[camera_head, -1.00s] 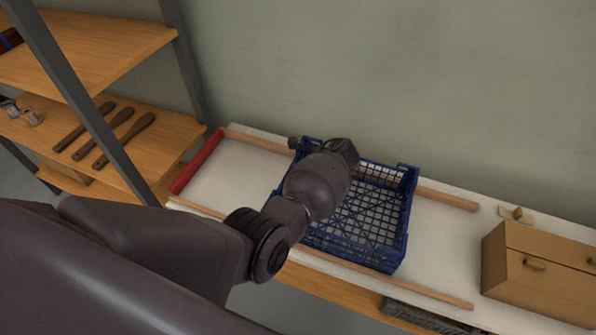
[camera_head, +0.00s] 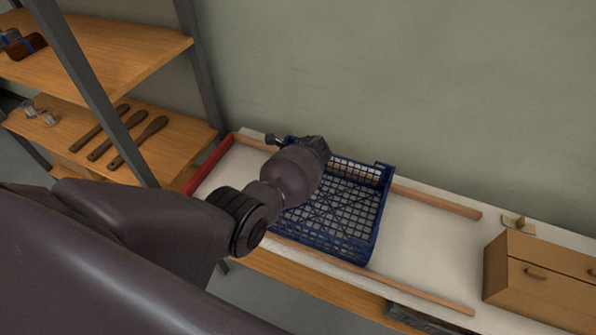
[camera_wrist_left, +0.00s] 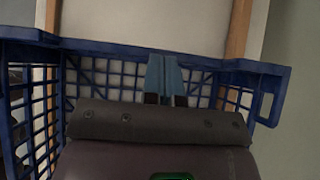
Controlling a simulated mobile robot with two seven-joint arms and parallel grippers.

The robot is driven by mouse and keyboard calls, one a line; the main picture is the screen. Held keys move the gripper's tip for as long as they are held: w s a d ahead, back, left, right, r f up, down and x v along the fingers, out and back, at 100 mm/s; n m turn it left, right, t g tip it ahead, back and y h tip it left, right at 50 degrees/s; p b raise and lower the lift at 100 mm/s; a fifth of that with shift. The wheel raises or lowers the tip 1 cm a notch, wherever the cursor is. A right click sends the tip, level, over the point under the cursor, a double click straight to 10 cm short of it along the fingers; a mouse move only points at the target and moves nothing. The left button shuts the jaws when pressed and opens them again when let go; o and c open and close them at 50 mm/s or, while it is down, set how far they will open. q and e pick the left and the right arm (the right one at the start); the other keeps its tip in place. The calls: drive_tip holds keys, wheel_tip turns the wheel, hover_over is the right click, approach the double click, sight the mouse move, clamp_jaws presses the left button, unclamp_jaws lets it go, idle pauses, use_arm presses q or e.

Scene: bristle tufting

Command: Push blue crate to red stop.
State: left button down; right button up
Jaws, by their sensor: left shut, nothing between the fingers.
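The blue lattice crate (camera_head: 340,207) sits on the white table top between two wooden rails. The red stop (camera_head: 209,164) is a bar across the left end of the rails, with a gap of bare table between it and the crate. My left arm reaches over the crate's left part and hides much of that end. In the left wrist view my left gripper (camera_wrist_left: 165,75) is shut and empty, its fingers in front of the crate's wall (camera_wrist_left: 102,75). Whether they touch it, I cannot tell. My right gripper is in neither view.
The back rail (camera_head: 435,201) and front rail (camera_head: 400,287) flank the crate. A wooden shelf (camera_head: 110,50) with brushes and paddles stands at the left. The wall is close behind the table.

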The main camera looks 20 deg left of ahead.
use_arm(q)
drive_tip(key=a, duration=2.2)
drive_tip(key=shift+a+b, duration=0.25)
drive_tip(key=shift+b, duration=0.15)
drive_tip(key=shift+s+f, duration=0.1)
